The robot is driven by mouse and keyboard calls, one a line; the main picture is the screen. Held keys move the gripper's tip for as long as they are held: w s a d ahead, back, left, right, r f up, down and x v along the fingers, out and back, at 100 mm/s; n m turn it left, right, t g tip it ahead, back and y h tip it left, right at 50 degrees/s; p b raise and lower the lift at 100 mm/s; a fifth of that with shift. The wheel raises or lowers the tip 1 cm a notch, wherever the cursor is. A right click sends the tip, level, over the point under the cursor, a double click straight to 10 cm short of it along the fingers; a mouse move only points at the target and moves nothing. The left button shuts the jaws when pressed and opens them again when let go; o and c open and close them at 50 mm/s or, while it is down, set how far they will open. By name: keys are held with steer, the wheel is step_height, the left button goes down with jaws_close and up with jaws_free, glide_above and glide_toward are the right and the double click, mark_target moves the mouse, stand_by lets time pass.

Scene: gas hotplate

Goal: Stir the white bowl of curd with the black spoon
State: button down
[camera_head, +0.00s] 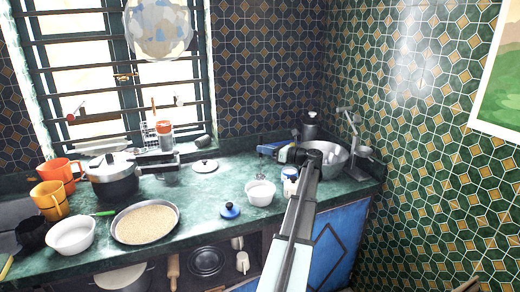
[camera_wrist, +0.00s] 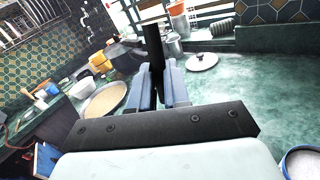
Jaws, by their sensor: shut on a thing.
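My gripper (camera_head: 308,176) reaches up from the bottom of the head view, in front of the counter's right part. In the wrist view its two blue-grey fingers (camera_wrist: 166,88) are shut on a dark, upright piece that looks like the black spoon (camera_wrist: 153,46). The spoon's dark end (camera_head: 315,156) shows beyond the fingertips in the head view. A small white bowl (camera_head: 260,193) stands left of my gripper, apart from it in the picture. A larger white bowl (camera_head: 73,236) stands at the far left. I cannot tell which holds curd.
A white-blue jar (camera_head: 289,174) stands beside my gripper, with a metal basin (camera_head: 330,165) behind. Bare counter lies around the white lid (camera_head: 204,166).

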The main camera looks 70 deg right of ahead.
steer(key=shift+s+a+f+n+t, duration=0.25)
steer(key=shift+a+f+n, duration=0.4)
steer(key=shift+f, duration=0.2)
steer(key=shift+s+a+f+n+t, duration=0.25)
steer(key=shift+a+f+n, duration=0.35)
steer(key=shift+f, duration=0.2)
steer(key=shift+w+f, duration=0.1)
steer(key=shift+f, duration=2.2)
steer(key=shift+d, duration=0.15)
